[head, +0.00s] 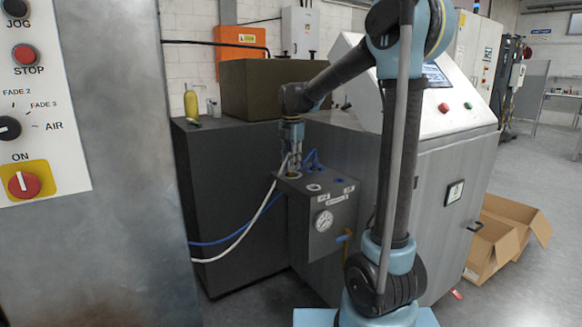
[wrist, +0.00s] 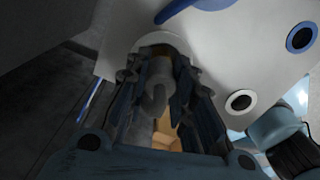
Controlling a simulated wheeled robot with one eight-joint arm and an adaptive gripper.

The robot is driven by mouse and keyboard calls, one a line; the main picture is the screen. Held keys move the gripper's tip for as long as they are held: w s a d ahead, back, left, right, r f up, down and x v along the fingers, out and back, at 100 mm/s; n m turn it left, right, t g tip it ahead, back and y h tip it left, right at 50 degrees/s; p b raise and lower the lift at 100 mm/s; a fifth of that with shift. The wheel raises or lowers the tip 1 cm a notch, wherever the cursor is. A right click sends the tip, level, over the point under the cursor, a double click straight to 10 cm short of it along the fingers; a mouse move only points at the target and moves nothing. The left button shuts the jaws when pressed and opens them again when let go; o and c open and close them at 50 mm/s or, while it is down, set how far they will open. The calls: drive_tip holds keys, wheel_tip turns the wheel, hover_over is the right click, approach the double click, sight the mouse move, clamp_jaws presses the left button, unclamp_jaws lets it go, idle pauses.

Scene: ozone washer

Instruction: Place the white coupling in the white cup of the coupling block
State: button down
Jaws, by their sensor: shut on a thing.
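The coupling block (head: 312,237) is a dark box with a round gauge on its front and cups on top. My gripper (head: 293,165) points down at the back left of its top. In the wrist view my gripper (wrist: 160,72) is shut on the white coupling (wrist: 155,98), which looks grey in shadow between the fingers. A white hose (head: 252,222) hangs from the gripper. The white cup (wrist: 148,40) shows as a pale round rim just beyond the fingertips. The fingers hide the coupling's lower end, so I cannot tell whether it is inside the cup.
A dark cabinet (head: 235,220) stands left of the block, and a white-topped console (head: 440,100) stands right.

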drive_tip(key=shift+f, duration=0.4)
drive_tip(key=c, duration=1.4)
unclamp_jaws()
drive_tip(key=shift+o, duration=0.2)
wheel_tip(320, 180, up, 12)
drive_tip(key=shift+s+d, duration=0.15)
